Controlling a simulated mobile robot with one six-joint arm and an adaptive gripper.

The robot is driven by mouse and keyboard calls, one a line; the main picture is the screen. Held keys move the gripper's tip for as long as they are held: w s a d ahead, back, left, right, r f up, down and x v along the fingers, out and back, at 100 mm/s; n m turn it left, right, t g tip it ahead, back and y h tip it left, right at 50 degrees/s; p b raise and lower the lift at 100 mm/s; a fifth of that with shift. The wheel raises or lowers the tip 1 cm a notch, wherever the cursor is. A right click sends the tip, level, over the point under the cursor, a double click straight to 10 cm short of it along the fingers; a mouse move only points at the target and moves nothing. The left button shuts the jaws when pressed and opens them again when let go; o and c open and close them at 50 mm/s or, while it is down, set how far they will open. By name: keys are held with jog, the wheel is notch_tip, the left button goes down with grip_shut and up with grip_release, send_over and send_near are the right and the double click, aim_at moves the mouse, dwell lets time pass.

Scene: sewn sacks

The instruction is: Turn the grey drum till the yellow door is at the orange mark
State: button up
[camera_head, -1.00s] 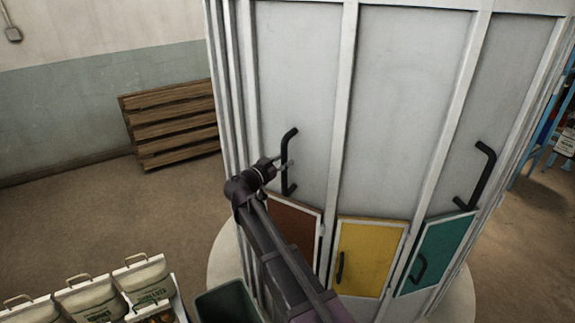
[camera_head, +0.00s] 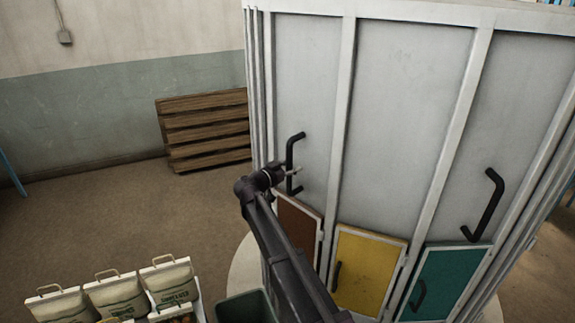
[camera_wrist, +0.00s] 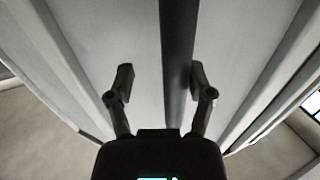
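The grey drum (camera_head: 395,120) stands upright, with light frame posts, grey panels and black handles. The yellow door (camera_head: 368,268) is low at the front, between a brown door (camera_head: 297,228) on the left and a teal door (camera_head: 446,281) on the right. My gripper (camera_head: 293,172) is at the left black handle (camera_head: 290,150). In the wrist view my gripper (camera_wrist: 163,80) is open, with the handle's bar (camera_wrist: 177,50) between its fingers, nearer the right finger. Contact cannot be told. I see no orange mark in these views.
Several labelled sacks (camera_head: 116,295) stand at the lower left. A dark green bin (camera_head: 246,307) is close by the drum's foot. Wooden slats (camera_head: 205,130) lean on the back wall.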

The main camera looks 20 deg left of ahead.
jog(key=shift+w+a+r, duration=0.1)
jog(key=shift+a, duration=0.05)
dwell(0.3)
jog(key=shift+s+a, duration=0.2)
jog(key=shift+s, duration=0.3)
jog(key=v, duration=1.1)
